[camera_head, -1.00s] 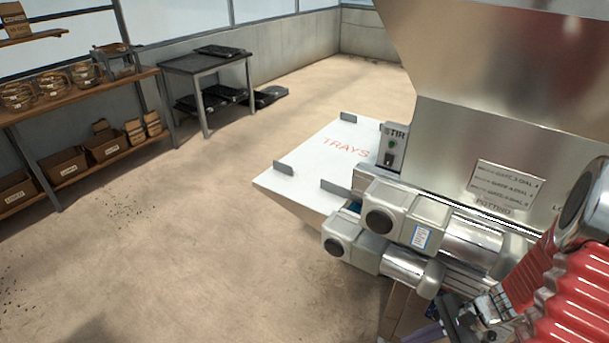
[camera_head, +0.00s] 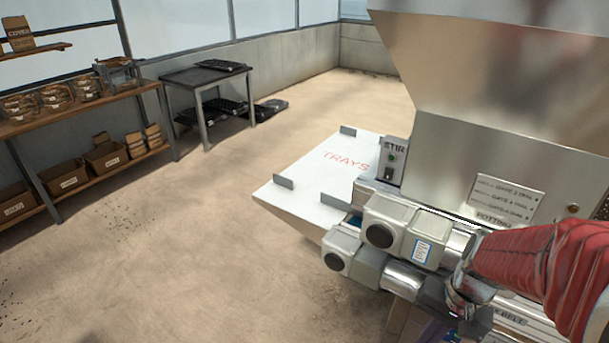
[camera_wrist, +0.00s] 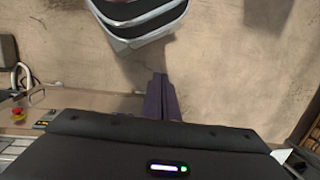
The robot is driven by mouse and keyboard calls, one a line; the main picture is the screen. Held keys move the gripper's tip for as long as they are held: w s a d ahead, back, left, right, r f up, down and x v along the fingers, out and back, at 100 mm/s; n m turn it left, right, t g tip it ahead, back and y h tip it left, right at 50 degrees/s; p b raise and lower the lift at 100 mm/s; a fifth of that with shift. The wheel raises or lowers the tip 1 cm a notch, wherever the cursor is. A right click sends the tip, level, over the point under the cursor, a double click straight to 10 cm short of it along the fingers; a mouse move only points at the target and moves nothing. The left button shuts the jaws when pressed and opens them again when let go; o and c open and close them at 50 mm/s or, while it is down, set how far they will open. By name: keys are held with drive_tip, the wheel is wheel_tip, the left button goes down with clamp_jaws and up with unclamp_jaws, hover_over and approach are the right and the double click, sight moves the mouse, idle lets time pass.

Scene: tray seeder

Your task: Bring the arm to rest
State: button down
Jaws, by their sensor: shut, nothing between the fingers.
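My gripper (camera_wrist: 161,98) shows in the wrist view as two dark purple fingers side by side, shut and empty, above the sandy floor. In the head view my red-sleeved arm reaches in from the right edge, in front of the lower part of the steel seeder (camera_head: 480,110). The fingers are mostly hidden at the bottom edge there.
A white shelf marked TRAYS (camera_head: 315,185) juts out left of the seeder. A dark table (camera_head: 205,76) with black trays and a wooden shelf unit (camera_head: 90,105) stand along the far left. Open floor (camera_head: 200,250) lies between. A red button (camera_wrist: 17,113) shows at the wrist view's left.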

drive_tip(key=s+a+r+n+t+h, duration=0.1)
drive_tip(key=a+r+n+t, duration=0.2)
drive_tip(key=r, duration=0.5)
drive_tip(key=s+a+r+n+t+h, duration=0.1)
drive_tip(key=a+r+n+t, duration=0.1)
drive_tip(key=a+r, duration=0.3)
wheel_tip(320, 180, up, 3)
drive_tip(key=shift+s+a+r+n+t, duration=0.1)
drive_tip(key=shift+s+a+n+t, duration=0.1)
drive_tip(key=shift+a+n+t, duration=0.35)
drive_tip(key=shift+d, duration=0.2)
idle(1.1)
